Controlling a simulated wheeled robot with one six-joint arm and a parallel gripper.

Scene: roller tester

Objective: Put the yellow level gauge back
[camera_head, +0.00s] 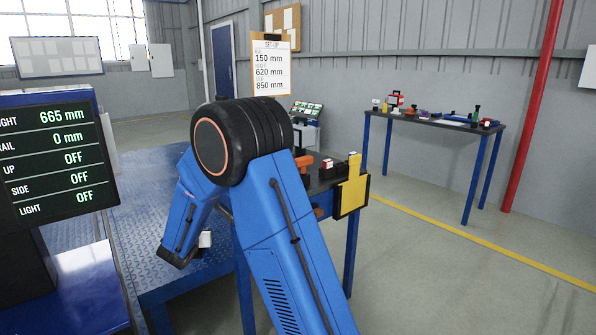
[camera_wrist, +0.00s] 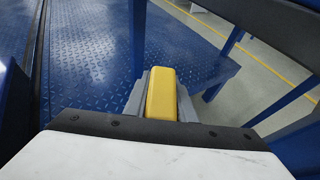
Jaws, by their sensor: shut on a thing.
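My gripper (camera_wrist: 161,82) is shut on a yellow block, which I take to be the yellow level gauge (camera_wrist: 162,98). The gauge lies between the two grey fingers, with its rounded far end showing in the wrist view. It is held above or in front of blue tread plate. A dark holder with a yellow panel (camera_head: 352,190) hangs at the right end of the work table (camera_head: 325,182). I cannot tell whether the holder has an empty place.
Blue tread plate (camera_head: 140,225) lies left of my arm. A display (camera_head: 62,160) stands at the left. A set-up sign (camera_head: 270,68) rises behind the arm. A side table (camera_head: 435,125) with small items stands back right. Grey floor on the right is clear.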

